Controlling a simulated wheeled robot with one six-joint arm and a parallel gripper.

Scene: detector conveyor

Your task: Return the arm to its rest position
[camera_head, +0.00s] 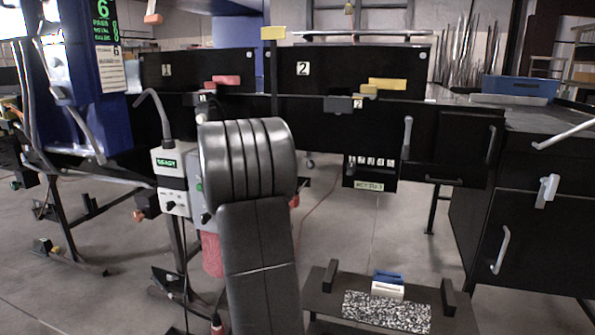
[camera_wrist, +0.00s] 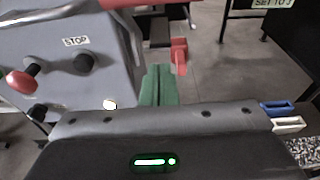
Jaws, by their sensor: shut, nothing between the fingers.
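My arm (camera_head: 255,245) rises in the middle of the head view, with its thick ribbed dark joint at the top. My gripper does not show clearly there. In the wrist view, my gripper (camera_wrist: 159,84) shows as two green fingers pressed together, with nothing between them. They stick out from the dark grey gripper body (camera_wrist: 215,120), which has a lit green strip. The fingers point towards the floor area beside a grey box with a STOP label (camera_wrist: 76,42). A red piece (camera_wrist: 179,56) shows just beyond the fingertips; I cannot tell whether they touch.
A grey control box (camera_head: 172,180) with a green display stands left of my arm. A low dark bench (camera_head: 322,302) with a blue block (camera_head: 388,277) and a white block (camera_head: 387,291) is at lower right. Black cabinets (camera_head: 535,235) stand at right. The conveyor (camera_head: 300,115) crosses behind. Floor is open between.

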